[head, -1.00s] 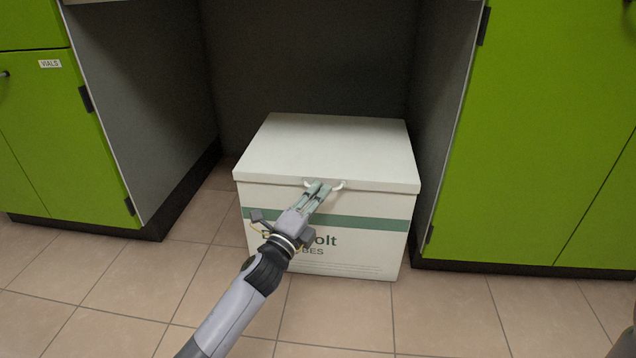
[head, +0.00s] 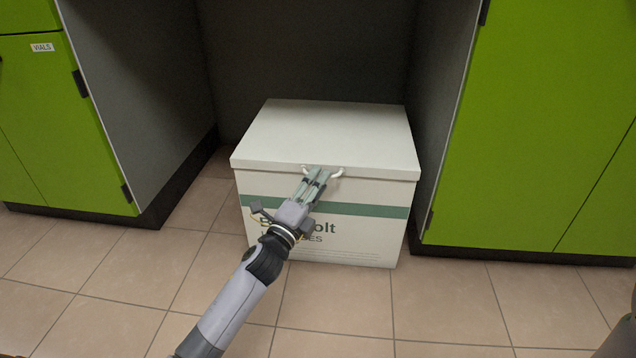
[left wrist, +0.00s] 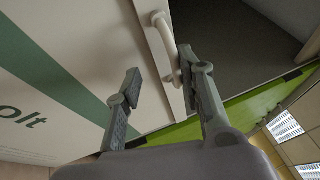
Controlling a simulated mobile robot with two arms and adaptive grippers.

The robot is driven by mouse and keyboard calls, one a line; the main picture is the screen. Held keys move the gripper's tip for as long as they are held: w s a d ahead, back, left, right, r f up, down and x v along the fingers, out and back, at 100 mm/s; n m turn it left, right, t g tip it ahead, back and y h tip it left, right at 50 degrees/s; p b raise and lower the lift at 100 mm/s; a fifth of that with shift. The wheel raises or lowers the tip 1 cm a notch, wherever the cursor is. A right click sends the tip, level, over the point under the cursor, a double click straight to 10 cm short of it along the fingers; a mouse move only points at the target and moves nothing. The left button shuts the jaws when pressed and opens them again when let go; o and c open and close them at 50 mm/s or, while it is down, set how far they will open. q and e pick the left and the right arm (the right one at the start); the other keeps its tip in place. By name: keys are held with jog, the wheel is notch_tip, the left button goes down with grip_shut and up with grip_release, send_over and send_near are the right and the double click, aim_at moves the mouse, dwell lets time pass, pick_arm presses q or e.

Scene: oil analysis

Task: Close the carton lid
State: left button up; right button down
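The white carton (head: 350,229) stands on the floor in the recess, with a green band and dark print on its front. Its lid (head: 335,136) lies flat over the top and looks down all round in the head view. A pale curved handle (head: 338,174) sits at the lid's front edge; it also shows in the left wrist view (left wrist: 166,42). My left gripper (head: 319,174) is at the handle, in front of the carton. In the left wrist view its fingers (left wrist: 163,82) are apart, with nothing clamped between them; one tip is close beside the handle's end. Contact is unclear. My right gripper is not seen.
Green cabinets stand to the left (head: 75,130) and right (head: 540,130) of the recess. Grey side panels (head: 150,90) flank the carton, with a narrow gap at its right. The tiled floor (head: 440,310) in front is clear.

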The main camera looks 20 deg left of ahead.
pick_arm(q)
jog(key=shift+s+f, duration=0.1)
jog(key=shift+f, duration=0.3)
jog(key=r+v, duration=0.3)
jog(key=v, duration=1.1)
jog(key=shift+s+r, duration=0.15)
jog(key=shift+s, duration=0.4)
